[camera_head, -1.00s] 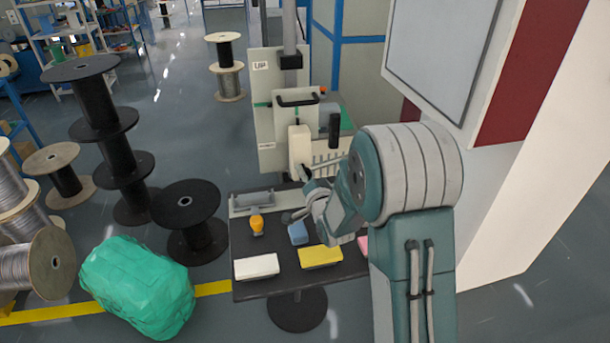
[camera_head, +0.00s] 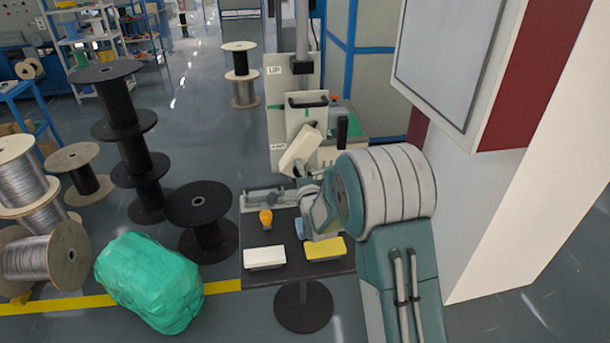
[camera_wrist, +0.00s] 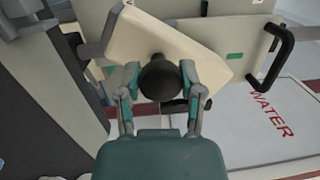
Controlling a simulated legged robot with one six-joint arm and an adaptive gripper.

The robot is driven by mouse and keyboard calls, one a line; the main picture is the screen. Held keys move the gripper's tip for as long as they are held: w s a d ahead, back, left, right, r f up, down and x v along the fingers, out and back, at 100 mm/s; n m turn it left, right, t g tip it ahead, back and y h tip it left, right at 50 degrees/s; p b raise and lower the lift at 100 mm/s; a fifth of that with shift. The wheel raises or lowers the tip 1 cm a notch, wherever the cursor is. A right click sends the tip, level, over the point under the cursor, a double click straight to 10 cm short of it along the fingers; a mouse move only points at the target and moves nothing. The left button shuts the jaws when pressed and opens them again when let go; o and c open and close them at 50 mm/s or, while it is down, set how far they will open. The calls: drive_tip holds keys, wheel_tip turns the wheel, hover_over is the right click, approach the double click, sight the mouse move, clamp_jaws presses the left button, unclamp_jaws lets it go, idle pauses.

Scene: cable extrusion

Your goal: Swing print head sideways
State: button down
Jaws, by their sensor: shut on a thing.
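The print head (camera_head: 299,151) is a cream block on the front of the upright machine. It is tilted, its lower end to the left. In the wrist view the print head (camera_wrist: 140,38) lies slanted across the top, with a round black knob (camera_wrist: 158,80) on its face. My gripper (camera_wrist: 160,74) has a finger on each side of the knob and is shut on it. In the head view my gripper (camera_head: 300,174) is at the print head's lower end; its fingers are small there and the knob is hard to make out.
A black-topped stand (camera_head: 262,277) below holds a white block (camera_head: 264,257), a yellow block (camera_head: 325,248) and an orange-topped item (camera_head: 265,217). A black handle (camera_wrist: 276,55) is right of the print head. Black spools (camera_head: 200,205) and a green bundle (camera_head: 150,280) stand left.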

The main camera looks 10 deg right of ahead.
drive_tip(key=m, duration=0.1)
drive_tip(key=a+r+m, duration=0.1)
drive_tip(key=m, duration=0.1)
drive_tip(key=shift+a, duration=0.25)
drive_tip(key=shift+a+r+m+t+h, duration=0.25)
drive_tip(key=shift+r+m, duration=0.5)
drive_tip(key=shift+m, duration=0.8)
drive_tip(key=shift+a+r+m+h, duration=0.35)
drive_tip(key=shift+r+m, duration=0.45)
drive_tip(key=shift+m, duration=0.7)
drive_tip(key=shift+a+r+m+t+h, duration=0.2)
drive_tip(key=shift+r+m+h, duration=0.4)
drive_tip(key=shift+m, duration=0.95)
drive_tip(key=shift+r, duration=0.2)
drive_tip(key=shift+c, duration=1.1)
unclamp_jaws()
drive_tip(key=s+f, duration=0.1)
drive_tip(key=s, duration=1)
drive_tip(key=shift+s+f, duration=0.35)
drive_tip(key=shift+s, duration=0.05)
